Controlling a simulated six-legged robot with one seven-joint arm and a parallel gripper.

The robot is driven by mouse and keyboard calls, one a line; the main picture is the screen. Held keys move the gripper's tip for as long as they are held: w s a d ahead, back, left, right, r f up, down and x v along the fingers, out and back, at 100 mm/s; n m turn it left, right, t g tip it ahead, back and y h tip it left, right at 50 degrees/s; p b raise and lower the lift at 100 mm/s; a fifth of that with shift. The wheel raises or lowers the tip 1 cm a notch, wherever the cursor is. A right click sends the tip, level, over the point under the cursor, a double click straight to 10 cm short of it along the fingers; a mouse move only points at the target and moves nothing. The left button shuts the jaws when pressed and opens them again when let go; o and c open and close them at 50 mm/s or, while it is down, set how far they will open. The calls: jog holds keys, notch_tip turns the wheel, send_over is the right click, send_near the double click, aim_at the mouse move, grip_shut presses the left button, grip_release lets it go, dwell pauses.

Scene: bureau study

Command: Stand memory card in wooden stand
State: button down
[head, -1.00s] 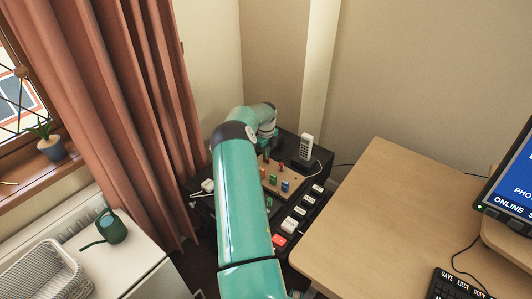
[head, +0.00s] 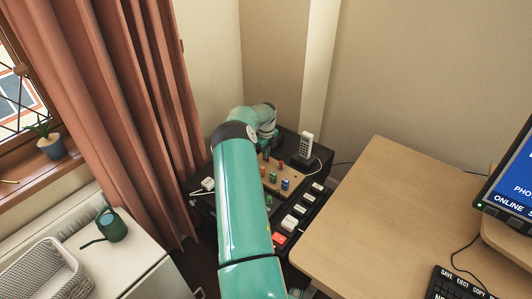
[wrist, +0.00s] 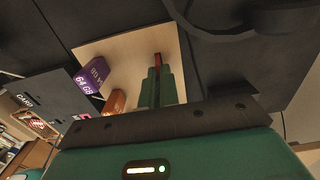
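The wooden stand (head: 291,175) lies on the black desk unit in the head view, with small coloured cards upright in it, among them a green one (head: 273,177) and a blue one (head: 285,184). In the wrist view the pale stand (wrist: 120,48) lies under my gripper (wrist: 158,72). Its green fingers are close together around a narrow red memory card (wrist: 158,60), whose end shows between the tips over the stand. I cannot tell whether the card touches the stand. A purple 64 GB card (wrist: 92,75) and an orange card (wrist: 115,102) stand to the left.
A white handset (head: 306,145) stands behind the stand. White and red keys (head: 289,222) lie in front, along the unit's right side. A wooden desk (head: 390,215) is at right. A white cabinet with a green watering can (head: 111,225) and a basket (head: 45,270) is at left.

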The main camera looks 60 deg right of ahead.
jog(key=c, duration=2.1)
grip_release()
jog(key=o, duration=0.5)
jog(key=shift+r, duration=0.1)
notch_tip(320, 180, up, 14)
jog(key=shift+f, duration=0.15)
